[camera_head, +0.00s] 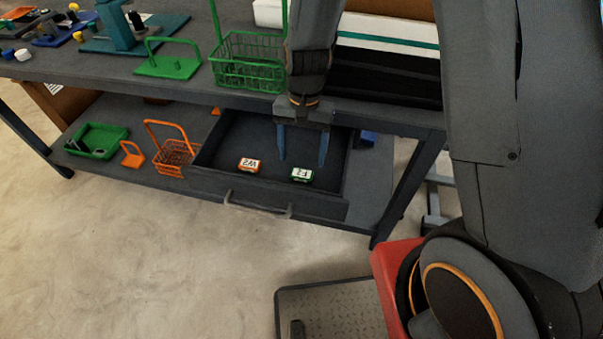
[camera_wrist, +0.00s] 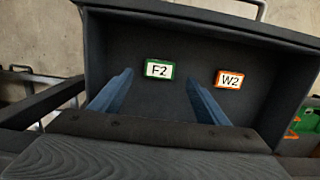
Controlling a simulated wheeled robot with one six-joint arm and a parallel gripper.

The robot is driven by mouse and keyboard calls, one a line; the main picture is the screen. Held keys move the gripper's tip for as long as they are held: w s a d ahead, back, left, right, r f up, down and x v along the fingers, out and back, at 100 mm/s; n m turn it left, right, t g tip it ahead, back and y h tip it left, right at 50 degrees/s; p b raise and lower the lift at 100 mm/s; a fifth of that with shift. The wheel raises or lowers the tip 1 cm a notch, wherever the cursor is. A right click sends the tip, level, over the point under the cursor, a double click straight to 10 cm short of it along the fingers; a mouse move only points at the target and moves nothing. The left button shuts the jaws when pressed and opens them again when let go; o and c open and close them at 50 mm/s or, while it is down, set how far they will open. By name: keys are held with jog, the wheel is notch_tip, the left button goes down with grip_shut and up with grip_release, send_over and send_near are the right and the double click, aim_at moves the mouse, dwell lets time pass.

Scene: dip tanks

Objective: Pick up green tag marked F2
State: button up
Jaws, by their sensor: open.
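The green tag marked F2 (camera_head: 301,175) lies flat in the open drawer (camera_head: 226,182), right of the orange tag marked W2 (camera_head: 249,165). In the wrist view the F2 tag (camera_wrist: 159,70) lies beyond and between the lines of the two blue fingers, and the W2 tag (camera_wrist: 229,79) is to its right. My gripper (camera_head: 302,162) points down into the drawer with its fingers apart and nothing between them. It also shows in the wrist view (camera_wrist: 160,80). The F2 tag is fully visible.
The drawer has raised walls and a front handle (camera_head: 258,208). An orange basket (camera_head: 176,155) and a green tray (camera_head: 98,141) stand left of the drawer. A green basket (camera_head: 248,65) stands above.

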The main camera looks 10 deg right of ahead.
aim_at(302, 173)
jog(key=shift+s+f+p, duration=0.2)
jog(key=shift+f+p, duration=0.5)
jog(key=shift+f, duration=2.1)
jog(key=c, duration=1.1)
